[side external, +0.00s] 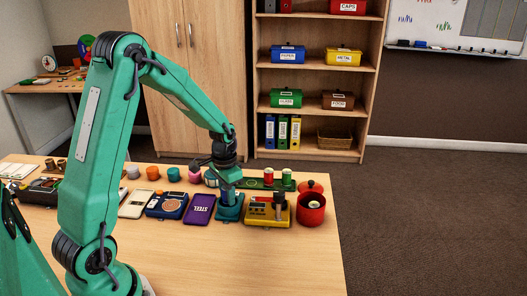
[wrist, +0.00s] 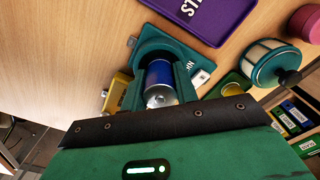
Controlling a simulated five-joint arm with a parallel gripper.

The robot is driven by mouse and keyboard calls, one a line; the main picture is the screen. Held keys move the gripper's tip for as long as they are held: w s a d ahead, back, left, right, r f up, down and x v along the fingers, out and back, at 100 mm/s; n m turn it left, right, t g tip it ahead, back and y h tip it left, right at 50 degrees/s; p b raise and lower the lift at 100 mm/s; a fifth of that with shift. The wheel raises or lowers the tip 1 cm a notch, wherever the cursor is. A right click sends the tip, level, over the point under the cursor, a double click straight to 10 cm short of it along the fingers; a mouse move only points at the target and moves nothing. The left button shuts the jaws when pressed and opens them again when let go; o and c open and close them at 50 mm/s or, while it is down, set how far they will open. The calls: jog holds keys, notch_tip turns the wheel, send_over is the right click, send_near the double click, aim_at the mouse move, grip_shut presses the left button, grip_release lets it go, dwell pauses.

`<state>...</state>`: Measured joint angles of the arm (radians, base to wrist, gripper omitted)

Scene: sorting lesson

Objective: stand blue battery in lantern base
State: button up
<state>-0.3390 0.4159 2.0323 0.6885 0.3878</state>
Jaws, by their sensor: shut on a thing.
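The blue battery (wrist: 159,74) has a silver end facing the wrist camera. My gripper (wrist: 162,84) is shut on it, with a teal finger on each side. In the side view my gripper (side external: 229,183) points down over the teal lantern base (side external: 230,214) on the table. The lantern base also shows in the wrist view (wrist: 163,33), behind the battery, its label partly covered. The battery looks upright and lined up with the base. Its lower end is hidden, so I cannot tell whether it rests on the bottom.
A purple STEEL tray (side external: 199,210) lies left of the base. A yellow device (side external: 262,222) and a red pot (side external: 311,215) stand to its right. A green rack (side external: 270,184) is behind. A teal lantern top (wrist: 266,62) lies nearby. The front of the table is clear.

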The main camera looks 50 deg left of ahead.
jog(key=shift+s+d, duration=0.1)
jog(key=shift+s, duration=0.05)
dwell(0.4)
jog(key=shift+r, duration=0.15)
dwell(0.8)
jog(key=shift+f, duration=0.95)
dwell(0.4)
jog(key=shift+r, duration=0.95)
dwell(0.9)
jog(key=shift+f, duration=0.9)
dwell(0.3)
jog(key=o, duration=0.8)
jog(key=shift+c, duration=0.2)
jog(key=shift+r, duration=5.6)
